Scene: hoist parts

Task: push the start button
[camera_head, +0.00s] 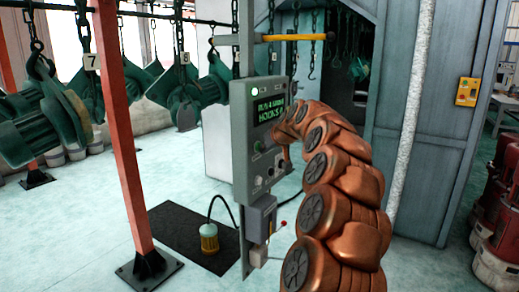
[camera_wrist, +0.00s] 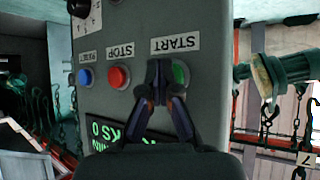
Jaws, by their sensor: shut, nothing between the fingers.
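The green START button (camera_wrist: 180,73) is on the grey control panel (camera_wrist: 130,40), which appears upside down in the wrist view. My gripper (camera_wrist: 159,64) is shut and empty, its tips in front of the panel just left of the green button and partly covering its left side. I cannot tell whether the tips touch the panel. The red STOP button (camera_wrist: 119,76) and blue RESET button (camera_wrist: 86,77) are further left. In the head view the control panel (camera_head: 240,150) stands upright; my arm hides the gripper there.
A lit display (camera_head: 271,113) is on the panel. A red post (camera_head: 121,130) stands left of it. Green castings (camera_head: 45,115) hang on chains at the left. A yellow switch box (camera_head: 467,91) is on the right wall.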

